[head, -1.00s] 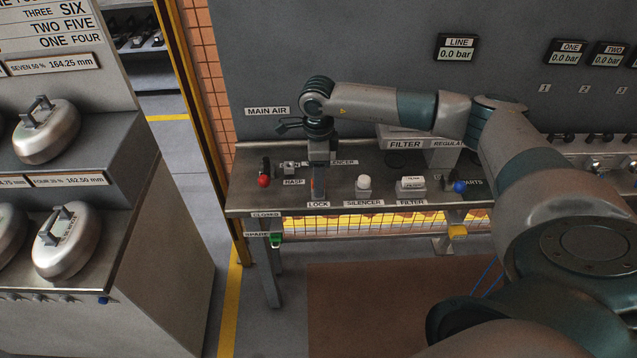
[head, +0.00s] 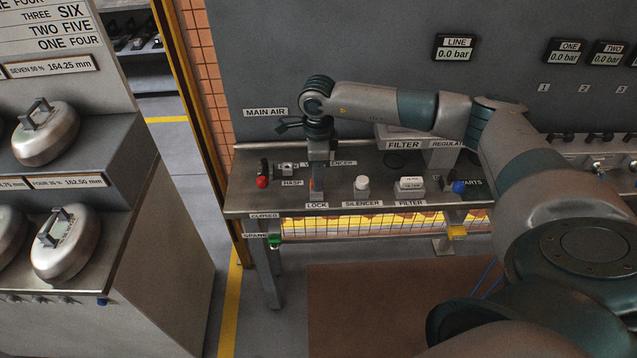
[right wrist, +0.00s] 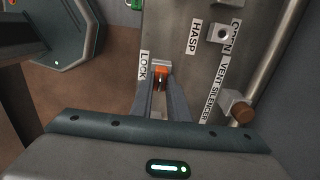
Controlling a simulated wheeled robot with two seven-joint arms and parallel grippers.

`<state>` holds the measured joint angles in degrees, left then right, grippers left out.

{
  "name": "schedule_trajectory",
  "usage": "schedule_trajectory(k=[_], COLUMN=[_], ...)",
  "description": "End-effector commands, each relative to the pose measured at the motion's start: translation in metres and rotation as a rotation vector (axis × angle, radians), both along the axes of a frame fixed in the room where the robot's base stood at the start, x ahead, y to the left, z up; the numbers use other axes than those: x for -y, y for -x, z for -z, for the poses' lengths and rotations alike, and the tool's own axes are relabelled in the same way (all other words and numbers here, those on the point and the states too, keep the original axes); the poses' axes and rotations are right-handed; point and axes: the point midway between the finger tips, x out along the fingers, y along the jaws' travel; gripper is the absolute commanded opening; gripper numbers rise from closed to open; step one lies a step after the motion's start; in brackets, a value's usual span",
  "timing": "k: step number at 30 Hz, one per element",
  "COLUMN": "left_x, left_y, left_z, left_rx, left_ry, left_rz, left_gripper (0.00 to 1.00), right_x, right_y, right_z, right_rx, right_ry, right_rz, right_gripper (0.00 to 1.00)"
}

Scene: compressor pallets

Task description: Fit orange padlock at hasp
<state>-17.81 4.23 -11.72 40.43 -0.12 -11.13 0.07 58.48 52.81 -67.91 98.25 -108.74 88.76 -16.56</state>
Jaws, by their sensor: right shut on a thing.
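The orange padlock (right wrist: 162,75) is between the fingertips of my right gripper (right wrist: 161,88) in the right wrist view, by the LOCK label. In the head view my right gripper (head: 317,188) points down at the bench just above the LOCK label, and a bit of orange shows at its tips. It is shut on the padlock. The hasp is a small metal block with a hole (right wrist: 220,33) by the HASP label; it also shows in the head view (head: 287,169), left of and behind the gripper. I cannot tell whether the padlock touches the bench. My left gripper is not in view.
On the bench (head: 335,204) a red knob (head: 262,182) stands at the left end. A white silencer (head: 362,184), a filter block (head: 411,185) and a blue knob (head: 459,187) stand to the right. The back wall rises behind.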

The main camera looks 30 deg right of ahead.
Motion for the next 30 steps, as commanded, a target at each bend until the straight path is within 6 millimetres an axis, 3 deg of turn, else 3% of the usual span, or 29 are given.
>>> schedule_trajectory(k=[5,30], left_x=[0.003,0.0], left_y=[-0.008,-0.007], left_z=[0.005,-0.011], left_rx=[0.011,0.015], left_ry=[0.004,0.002], left_rz=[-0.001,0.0], left_gripper=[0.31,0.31], right_x=[0.001,0.001], right_y=[0.0,0.0], right_z=[0.003,-0.029], right_rx=[-0.001,0.0], right_ry=[0.003,0.002], right_rz=[0.001,0.001], right_gripper=[0.0,0.0])
